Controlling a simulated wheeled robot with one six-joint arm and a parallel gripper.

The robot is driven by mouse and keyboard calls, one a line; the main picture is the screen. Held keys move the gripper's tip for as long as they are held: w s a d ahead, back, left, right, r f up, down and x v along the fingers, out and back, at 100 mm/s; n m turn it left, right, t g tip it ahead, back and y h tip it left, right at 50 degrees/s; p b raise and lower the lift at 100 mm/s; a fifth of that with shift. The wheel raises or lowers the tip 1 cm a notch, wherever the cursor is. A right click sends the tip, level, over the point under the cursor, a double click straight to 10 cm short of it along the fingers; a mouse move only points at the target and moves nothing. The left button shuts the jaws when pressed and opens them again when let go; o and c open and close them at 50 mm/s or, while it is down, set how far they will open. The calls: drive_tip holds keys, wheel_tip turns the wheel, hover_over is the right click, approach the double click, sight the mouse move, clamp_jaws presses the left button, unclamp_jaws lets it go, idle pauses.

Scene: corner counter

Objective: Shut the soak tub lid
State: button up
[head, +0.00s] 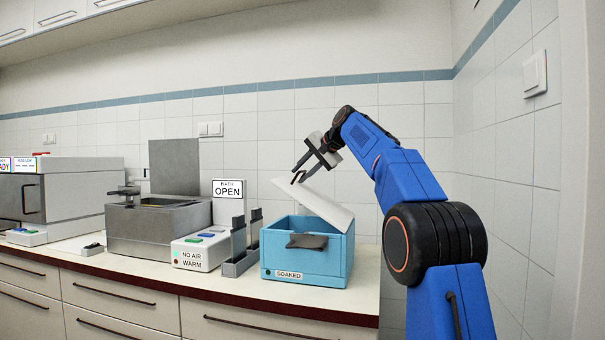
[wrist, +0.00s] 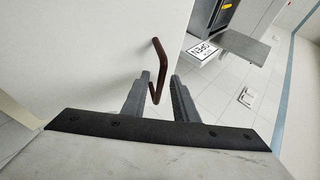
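The soak tub (head: 308,265) is a light blue box labelled SOAKED, at the right end of the counter. Its white lid (head: 318,204) stands raised and tilted over it, so the tub is partly open. The lid also fills the left of the wrist view (wrist: 80,60). A brown bar handle (wrist: 158,65) sticks out of the lid. My gripper (head: 305,168) is at the lid's raised upper edge. In the wrist view its two fingers (wrist: 161,92) are apart, with the handle's near end at the gap between them. I cannot tell whether they touch it.
A tiled wall is behind.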

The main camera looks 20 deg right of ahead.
drive_tip(key=shift+s, duration=0.1)
drive_tip(key=v, duration=1.7)
drive_tip(key=shift+d, duration=0.15)
